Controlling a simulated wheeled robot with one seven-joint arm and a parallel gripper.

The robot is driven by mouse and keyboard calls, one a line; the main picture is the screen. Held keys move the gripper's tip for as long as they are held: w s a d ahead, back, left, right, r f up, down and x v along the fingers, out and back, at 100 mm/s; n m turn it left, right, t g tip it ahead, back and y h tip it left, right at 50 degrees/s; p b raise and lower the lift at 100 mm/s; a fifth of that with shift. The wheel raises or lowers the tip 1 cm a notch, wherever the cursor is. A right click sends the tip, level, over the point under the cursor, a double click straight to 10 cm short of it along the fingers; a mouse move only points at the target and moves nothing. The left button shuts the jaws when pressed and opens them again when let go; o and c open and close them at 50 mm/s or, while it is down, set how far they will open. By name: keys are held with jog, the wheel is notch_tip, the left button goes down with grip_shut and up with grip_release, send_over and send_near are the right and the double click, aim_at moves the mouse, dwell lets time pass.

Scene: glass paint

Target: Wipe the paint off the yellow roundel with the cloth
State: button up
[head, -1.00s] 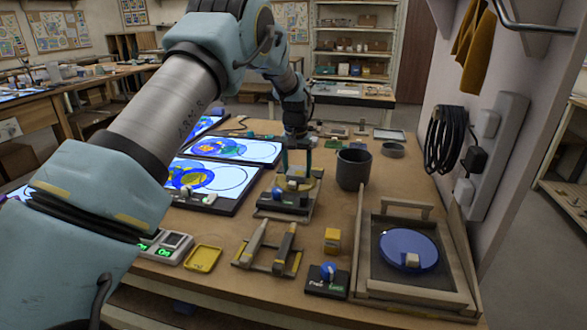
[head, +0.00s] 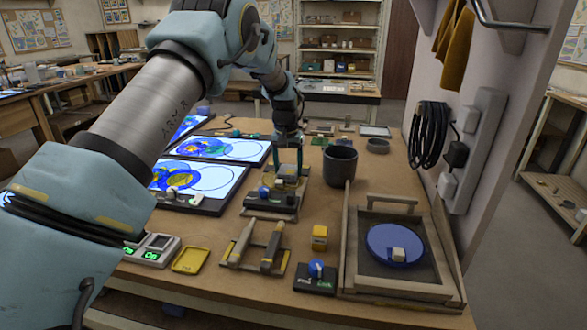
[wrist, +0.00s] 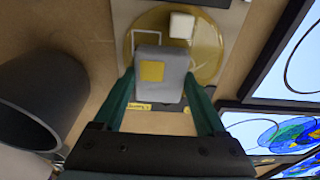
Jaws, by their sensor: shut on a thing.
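My gripper (wrist: 158,82) points down, its teal fingers on both sides of a grey pad with a yellow square (wrist: 150,88), apparently the cloth. It is shut on this pad. The yellow roundel (wrist: 207,65), a translucent amber disc, lies on a pale board below the pad, partly hidden by it. A small white block sits on the roundel. I cannot tell whether the pad touches the glass, and no paint stands out clearly on the visible part. In the head view, my gripper (head: 288,160) is over the bench's middle, left of the dark pot.
The dark pot (head: 340,167) stands close right of my gripper. A blue roundel (head: 381,243) lies in a wooden-framed tray (head: 350,270) at front right. Lit panels (head: 222,180) with coloured designs lie left. A small yellow block (head: 319,238) and tool rack stand in front.

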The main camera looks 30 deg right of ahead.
aim_at(273, 175)
jog(key=shift+w+a, duration=1.8)
jog(key=shift+a, duration=0.05)
jog(key=shift+s+d, duration=2.55)
jog(key=shift+d, duration=0.15)
jog(key=shift+w+d+f+p, duration=0.15)
jog(key=shift+w+p, duration=0.3)
jog(key=shift+w, duration=0.75)
jog(key=shift+w+a, duration=1.7)
jog(key=shift+a, duration=0.05)
jog(key=shift+s+d, duration=1.6)
jog(key=shift+d, duration=0.1)
jog(key=shift+r, duration=0.2)
jog(key=shift+r+p, duration=1.5)
jog(key=shift+r, duration=1.05)
